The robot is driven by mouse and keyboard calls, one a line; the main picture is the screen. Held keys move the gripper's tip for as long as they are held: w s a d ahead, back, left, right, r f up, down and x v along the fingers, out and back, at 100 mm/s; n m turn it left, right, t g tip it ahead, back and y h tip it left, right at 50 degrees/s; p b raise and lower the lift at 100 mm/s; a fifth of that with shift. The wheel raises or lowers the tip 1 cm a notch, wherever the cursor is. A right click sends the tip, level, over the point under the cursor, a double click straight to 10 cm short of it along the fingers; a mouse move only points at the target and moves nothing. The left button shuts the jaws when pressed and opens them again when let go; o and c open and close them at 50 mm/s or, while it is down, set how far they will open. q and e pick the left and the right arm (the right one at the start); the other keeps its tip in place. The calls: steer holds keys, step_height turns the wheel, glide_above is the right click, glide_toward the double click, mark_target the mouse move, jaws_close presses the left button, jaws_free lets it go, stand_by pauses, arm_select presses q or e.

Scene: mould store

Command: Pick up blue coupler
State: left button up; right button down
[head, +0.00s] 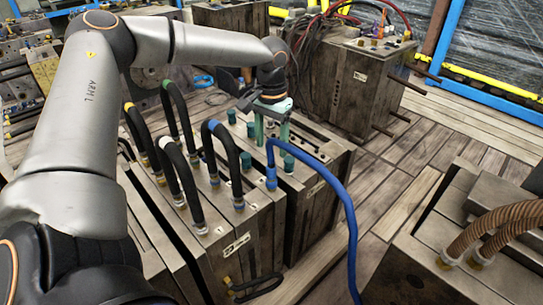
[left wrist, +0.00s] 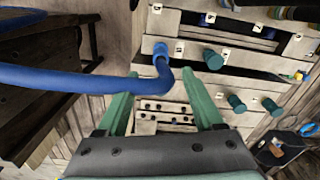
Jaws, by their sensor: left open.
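The blue coupler (head: 271,178) sits at the end of a thick blue hose (head: 352,215), upright on the top of a grey-brown mould block (head: 310,190). In the left wrist view the coupler (left wrist: 161,53) shows beyond and between my fingertips, with the hose bending away to the left. My left gripper (head: 272,132) is open and empty, its two green fingers pointing down above the block, behind the coupler in the head view. It also shows in the left wrist view (left wrist: 159,75). The fingers and coupler look apart. My right gripper is not in view.
Several dark green plugs (head: 289,163) stand around the coupler. Black hoses (head: 180,175) arch over the block to the left. Another mould (head: 345,80) with cables stands behind, and one with brown hoses (head: 480,225) at right. Plank floor (head: 400,160) lies between.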

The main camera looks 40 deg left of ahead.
mark_target(271, 162)
arm_select(q)
step_height(271, 162, down, 4)
steer(key=shift+r+b, duration=0.25)
steer(key=shift+b, duration=0.15)
step_height(271, 162, down, 5)
steer(key=shift+a+f+b, duration=0.1)
steer(key=shift+b, duration=1.1)
steer(key=shift+c, duration=1.3)
jaws_close()
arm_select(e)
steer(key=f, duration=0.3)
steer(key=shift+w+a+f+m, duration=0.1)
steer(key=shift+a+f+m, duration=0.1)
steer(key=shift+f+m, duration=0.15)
arm_select(q)
steer(key=shift+w, duration=0.1)
